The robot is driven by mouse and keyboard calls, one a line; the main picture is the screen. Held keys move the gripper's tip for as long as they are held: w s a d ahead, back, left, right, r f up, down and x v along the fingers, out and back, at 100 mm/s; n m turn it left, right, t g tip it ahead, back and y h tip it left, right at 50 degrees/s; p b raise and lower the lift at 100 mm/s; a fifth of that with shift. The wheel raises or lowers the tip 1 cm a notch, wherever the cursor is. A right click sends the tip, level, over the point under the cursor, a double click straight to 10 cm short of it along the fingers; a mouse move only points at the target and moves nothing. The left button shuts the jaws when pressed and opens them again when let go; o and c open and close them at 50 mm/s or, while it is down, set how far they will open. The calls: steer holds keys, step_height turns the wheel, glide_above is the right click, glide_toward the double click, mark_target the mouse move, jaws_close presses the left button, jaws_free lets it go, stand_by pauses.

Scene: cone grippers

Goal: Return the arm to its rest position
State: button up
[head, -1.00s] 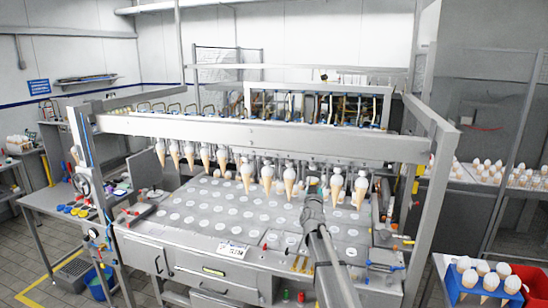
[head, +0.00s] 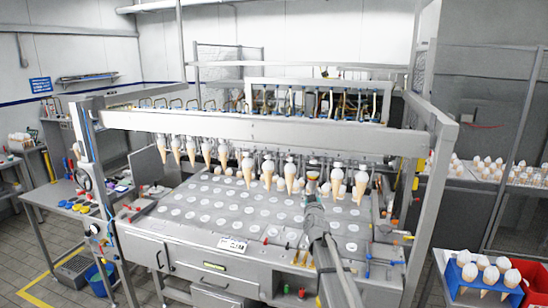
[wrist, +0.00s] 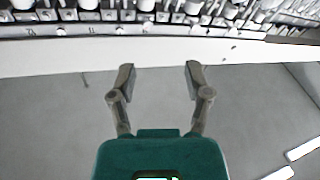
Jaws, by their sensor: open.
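My arm reaches up from the lower right of the head view, over the front of the machine. My gripper (wrist: 158,80) shows in the wrist view with its two fingers spread apart and nothing between them. In the head view its end (head: 312,180) is small and hard to make out, near the hanging cones. Several ice cream cones (head: 248,172) hang in a row under the machine's crossbar (head: 250,130), to the left and right of the arm.
The machine's metal top (head: 215,210) with round white spots lies below the cones. A blue cone holder (head: 462,284) stands at the lower right beside a red bin (head: 530,272). A side table (head: 65,203) is at the left. Shelves with cones stand at the right.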

steer(key=s+a+f+g+y+b, duration=0.1)
steer(key=s+f+g+b, duration=0.3)
steer(key=s+f, duration=0.6)
steer(key=s+a+f+g+y+b, duration=0.1)
steer(key=s+f+g+y+b, duration=0.15)
steer(key=s+f+g, duration=0.7)
steer(key=s+d+f+g+h+b, duration=0.1)
steer(key=s+f+g+b, duration=0.1)
steer(key=s+f, duration=0.3)
steer(key=s+d+f+m+g+h+b, duration=0.1)
steer(key=s+f, duration=0.3)
steer(key=s, duration=0.6)
steer(key=s+d+f+m+g+h+b, duration=0.1)
steer(key=s+d+f+g+b, duration=0.1)
steer(key=s+f, duration=0.3)
steer(key=s+g+b, duration=0.1)
steer(key=s, duration=0.2)
steer(key=shift+d+f, duration=0.25)
steer(key=shift+f, duration=0.1)
